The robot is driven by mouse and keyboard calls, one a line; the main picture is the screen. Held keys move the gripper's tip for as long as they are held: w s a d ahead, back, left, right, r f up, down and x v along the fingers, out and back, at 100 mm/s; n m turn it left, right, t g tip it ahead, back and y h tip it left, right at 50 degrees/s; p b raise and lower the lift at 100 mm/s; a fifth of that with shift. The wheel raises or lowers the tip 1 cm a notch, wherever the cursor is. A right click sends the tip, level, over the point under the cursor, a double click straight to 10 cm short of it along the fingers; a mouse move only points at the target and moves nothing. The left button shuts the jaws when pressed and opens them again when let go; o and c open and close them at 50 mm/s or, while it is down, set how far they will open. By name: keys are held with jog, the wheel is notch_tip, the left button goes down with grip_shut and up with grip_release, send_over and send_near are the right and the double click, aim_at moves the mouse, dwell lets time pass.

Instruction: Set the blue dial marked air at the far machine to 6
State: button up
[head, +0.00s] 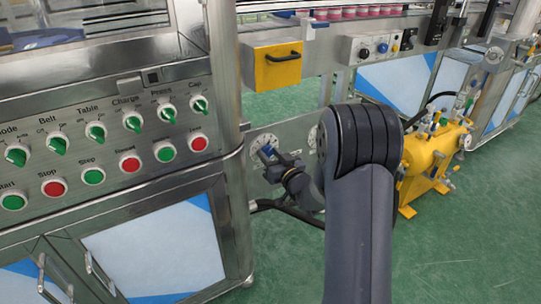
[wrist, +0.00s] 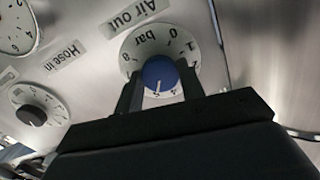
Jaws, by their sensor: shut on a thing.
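The blue dial (wrist: 158,70) sits on a round white scale (wrist: 140,48) under the label "Air out" (wrist: 130,15), upside down in the wrist view. The scale reads "bar", with 0, 1 and 8 legible. The dial's white pointer line points toward the picture's bottom, near the middle figures; the exact figure is unclear, partly hidden by my gripper. My gripper (wrist: 161,82) is shut on the blue dial, one finger on each side. In the head view the blue dial (head: 268,151) is small, on a low steel panel, with my gripper (head: 273,157) at it.
In the head view a switch panel (head: 110,145) stands at left, a yellow drawer (head: 278,66) above, and a yellow unit (head: 428,160) at right.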

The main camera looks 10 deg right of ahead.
jog(key=shift+m+p, duration=0.95)
jog(key=shift+m, duration=2.05)
jog(key=o, duration=1)
jog(key=p+v, duration=0.2)
jog(key=v, duration=0.8)
jog(key=shift+s+d, duration=0.15)
jog(key=shift+s, duration=0.25)
jog(key=shift+w, duration=0.1)
